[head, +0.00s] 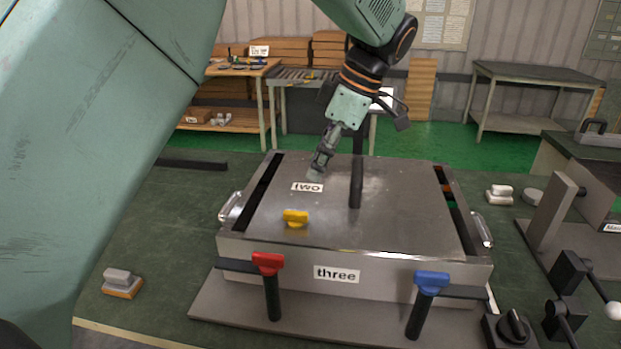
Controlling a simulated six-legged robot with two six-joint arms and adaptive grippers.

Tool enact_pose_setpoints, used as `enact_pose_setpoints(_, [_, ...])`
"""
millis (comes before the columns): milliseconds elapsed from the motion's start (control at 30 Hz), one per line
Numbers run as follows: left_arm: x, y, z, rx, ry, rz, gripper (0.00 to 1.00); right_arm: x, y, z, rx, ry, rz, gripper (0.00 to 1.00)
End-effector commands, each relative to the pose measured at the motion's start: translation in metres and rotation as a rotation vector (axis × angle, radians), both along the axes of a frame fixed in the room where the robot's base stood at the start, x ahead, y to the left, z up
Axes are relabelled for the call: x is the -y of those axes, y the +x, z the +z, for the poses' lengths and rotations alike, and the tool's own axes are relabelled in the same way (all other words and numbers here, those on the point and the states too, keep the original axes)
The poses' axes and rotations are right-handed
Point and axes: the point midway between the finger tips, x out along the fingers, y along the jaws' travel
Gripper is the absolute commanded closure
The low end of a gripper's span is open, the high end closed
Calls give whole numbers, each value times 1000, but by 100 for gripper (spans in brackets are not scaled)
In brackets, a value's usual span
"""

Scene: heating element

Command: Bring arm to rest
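My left arm crosses the view from the left and bends down from the top. Its gripper (317,172) points down over the back left part of a grey metal box (390,225), close to the label "two" (307,187). The fingers are small and seen edge-on, so I cannot tell whether they are open or touching the lid. No object shows between them. A black upright post (356,182) stands on the lid just right of the gripper. A yellow knob (295,217) sits on the lid nearer to me. My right gripper is not in view.
A red-topped handle (268,263) and a blue-topped handle (432,281) stand at the box's front, beside the label "three" (337,274). A small block (120,280) lies on the left of the dark bench. Levers and clamps (570,275) crowd the right. The left bench is mostly clear.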

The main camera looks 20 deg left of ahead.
Motion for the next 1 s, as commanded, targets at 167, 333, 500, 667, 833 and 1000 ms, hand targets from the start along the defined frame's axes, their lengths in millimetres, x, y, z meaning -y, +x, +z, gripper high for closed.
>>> enact_pose_setpoints(167, [3,1,8,-1,0,0,64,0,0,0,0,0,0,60])
enact_pose_setpoints(333, [4,1,8,-1,0,0,64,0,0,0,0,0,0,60])
enact_pose_setpoints(500, [3,1,8,-1,0,0,64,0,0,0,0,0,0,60])
enact_pose_setpoints(667, [3,1,11,-1,0,0,64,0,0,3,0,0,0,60])
enact_pose_setpoints(833, [3,1,39,0,-1,0,64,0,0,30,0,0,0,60])
enact_pose_setpoints(1000, [3,1,68,0,-1,0,64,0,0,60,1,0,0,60])
